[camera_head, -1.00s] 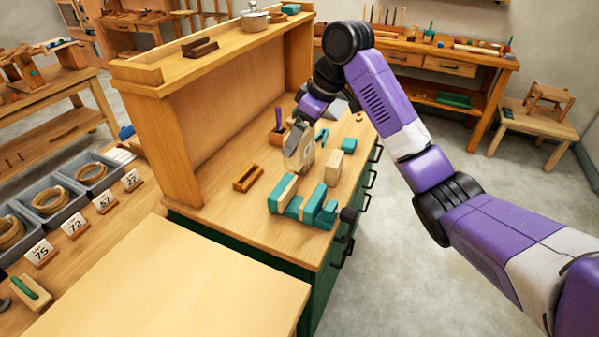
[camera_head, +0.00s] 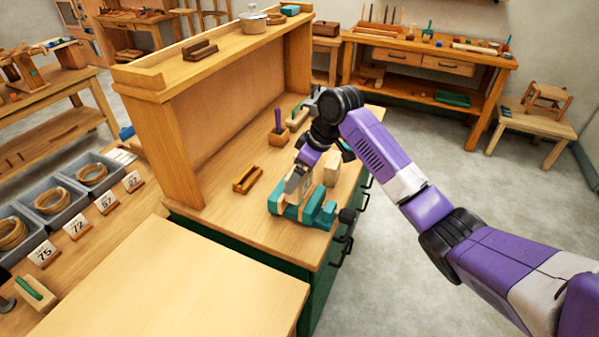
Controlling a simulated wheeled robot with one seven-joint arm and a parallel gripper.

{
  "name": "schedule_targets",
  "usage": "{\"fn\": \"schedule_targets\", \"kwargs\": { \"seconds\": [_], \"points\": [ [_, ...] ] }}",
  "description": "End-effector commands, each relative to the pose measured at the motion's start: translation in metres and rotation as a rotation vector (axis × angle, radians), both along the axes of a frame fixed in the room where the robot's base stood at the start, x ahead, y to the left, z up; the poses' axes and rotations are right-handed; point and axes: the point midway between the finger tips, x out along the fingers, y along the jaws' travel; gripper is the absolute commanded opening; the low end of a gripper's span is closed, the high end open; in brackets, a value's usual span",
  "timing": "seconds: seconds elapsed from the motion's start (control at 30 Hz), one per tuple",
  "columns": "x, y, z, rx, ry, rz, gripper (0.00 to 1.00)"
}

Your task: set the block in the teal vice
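The teal vice (camera_head: 325,215) stands on the bench near its front right edge, with a black knob at its right end. My gripper (camera_head: 294,193) is now right over the vice, pointing down at its jaws. It hides much of the jaw gap and the pale jaw facings. I cannot tell whether its fingers are open or shut, or whether a block is between them. A pale wooden block (camera_head: 332,173) stands upright on the bench just behind the vice, apart from it.
A small wooden tray (camera_head: 247,179) lies left of the vice. A wooden holder (camera_head: 278,137) with a purple-handled tool stands farther back. The tall wooden shelf (camera_head: 220,110) borders the bench on the left. Bare bench top lies in front of the vice.

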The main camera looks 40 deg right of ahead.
Motion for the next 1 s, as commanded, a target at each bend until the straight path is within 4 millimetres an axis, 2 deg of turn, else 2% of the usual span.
{"fn": "schedule_targets", "kwargs": {
  "seconds": [0.63,0.67,0.7,1.0],
  "points": [
    [0.0,0.0,-0.011,-0.001,-0.001,0.001,0.4],
    [0.0,0.0,-0.011,0.0,0.0,0.0,0.97],
    [0.0,0.0,-0.011,0.0,0.0,0.0,1.0],
    [0.0,0.0,-0.007,-0.001,-0.001,0.001,1.0]
  ]
}}
